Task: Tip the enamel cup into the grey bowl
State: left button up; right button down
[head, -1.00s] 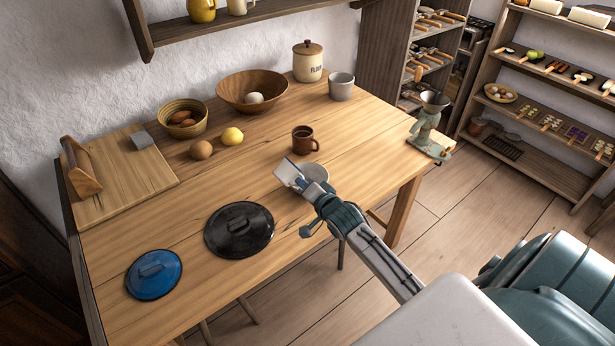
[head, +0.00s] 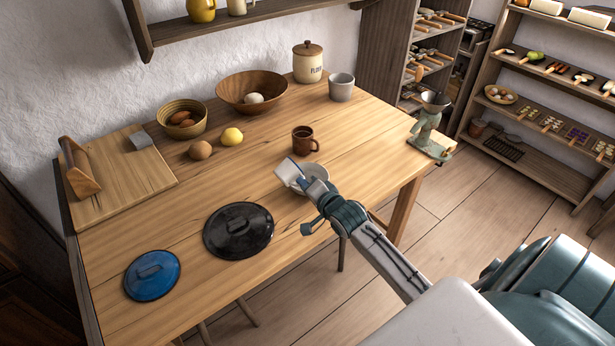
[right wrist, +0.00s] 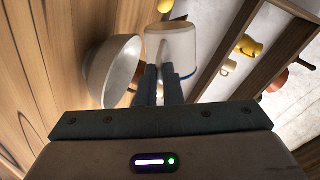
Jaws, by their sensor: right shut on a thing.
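The white enamel cup (head: 286,171) with a blue edge is tilted in my right gripper (head: 314,188), over the left side of the grey bowl. The grey bowl (head: 316,171) stands on the table near its front right edge, partly hidden by the cup and gripper. In the right wrist view the cup (right wrist: 172,45) is between the fingers of the gripper (right wrist: 165,82), and the bowl (right wrist: 112,75) is just left of it. The inside of the cup and anything in it cannot be made out. My left gripper is not in view.
A brown mug (head: 304,140) stands just behind the bowl. A black lid (head: 238,231) and a blue lid (head: 152,275) lie to the left. The middle of the table is clear.

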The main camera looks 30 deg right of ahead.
jog(key=shift+d+r+m, duration=0.15)
jog(key=shift+m, duration=0.15)
dwell(0.5)
jog(key=shift+d+f+m+y+b, duration=0.45)
jog(key=shift+d+b, duration=0.25)
jog(key=shift+b, duration=0.55)
jog(key=shift+d+f+m+b, duration=0.1)
jog(key=shift+d+m+b, duration=0.2)
jog(key=shift+b, duration=0.1)
jog(key=shift+p, duration=0.3)
jog(key=shift+d+r+m+y+p, duration=0.15)
jog(key=shift+r+m+y+p, duration=0.15)
jog(key=shift+p, duration=0.2)
jog(key=shift+w+d+m+p, duration=0.1)
jog(key=shift+m+p, duration=0.2)
jog(key=shift+m, duration=0.05)
jog(key=shift+d+m+p, duration=0.15)
jog(key=shift+m+p, duration=0.15)
dwell(0.4)
jog(key=shift+d+r+m+y, duration=0.15)
jog(key=shift+d+m+y, duration=0.2)
jog(key=shift+m, duration=0.25)
dwell(0.6)
